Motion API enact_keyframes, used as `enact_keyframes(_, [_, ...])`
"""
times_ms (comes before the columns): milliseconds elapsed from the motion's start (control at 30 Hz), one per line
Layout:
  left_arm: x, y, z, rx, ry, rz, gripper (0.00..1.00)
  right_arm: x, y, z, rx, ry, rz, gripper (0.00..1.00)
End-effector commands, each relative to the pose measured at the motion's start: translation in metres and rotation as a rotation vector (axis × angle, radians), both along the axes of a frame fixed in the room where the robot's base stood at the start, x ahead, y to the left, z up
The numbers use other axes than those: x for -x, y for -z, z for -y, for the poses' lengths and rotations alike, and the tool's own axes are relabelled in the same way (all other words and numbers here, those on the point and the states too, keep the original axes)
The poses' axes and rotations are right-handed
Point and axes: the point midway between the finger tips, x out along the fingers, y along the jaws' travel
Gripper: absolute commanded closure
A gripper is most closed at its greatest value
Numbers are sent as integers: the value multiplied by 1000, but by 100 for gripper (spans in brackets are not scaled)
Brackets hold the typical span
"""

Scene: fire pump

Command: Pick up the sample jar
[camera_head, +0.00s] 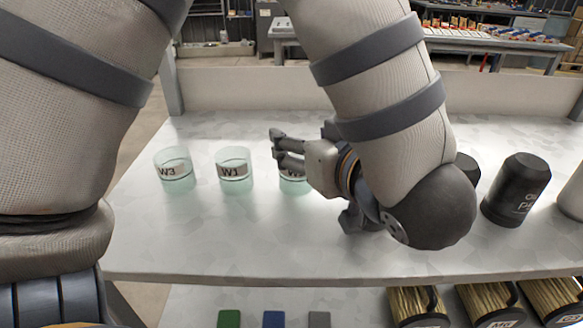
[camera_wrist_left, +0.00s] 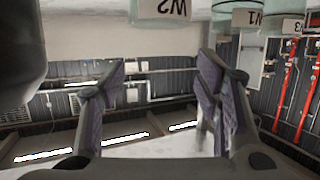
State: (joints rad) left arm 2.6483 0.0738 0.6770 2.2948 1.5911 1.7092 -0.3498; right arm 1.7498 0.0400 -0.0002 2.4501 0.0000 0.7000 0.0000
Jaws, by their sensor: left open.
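Three pale green glass jars with white labels stand upright in a row on the grey-white tabletop: jar W3 (camera_head: 175,172), jar W1 (camera_head: 234,172) and jar W2 (camera_head: 292,187). W2 is partly hidden behind my left gripper (camera_head: 277,149), whose fingers point left across its upper part. In the left wrist view the picture is upside down. There my left gripper (camera_wrist_left: 163,72) is open with nothing between its fingers. Jar W2 (camera_wrist_left: 160,10) shows at the top edge beyond the fingertips, with jar W1 (camera_wrist_left: 238,16) to its right. My right gripper is not in view.
A black canister (camera_head: 516,190) stands at the table's right, with another dark one partly hidden by my arm. Green, blue and grey blocks (camera_head: 273,319) and yellow filter-like parts (camera_head: 418,307) lie below the front edge. The tabletop in front of the jars is clear.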

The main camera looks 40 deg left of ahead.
Motion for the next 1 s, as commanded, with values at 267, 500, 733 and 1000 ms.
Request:
enact_keyframes(267, [-8,52,-15,2,-3,0,42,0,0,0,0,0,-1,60])
enact_keyframes(500, [-23,63,-47,2,-5,-1,42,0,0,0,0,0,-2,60])
enact_keyframes(733, [-33,69,-65,0,-1,-2,42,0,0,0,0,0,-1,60])
enact_keyframes(1000, [-33,68,-64,1,0,0,74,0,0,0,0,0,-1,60])
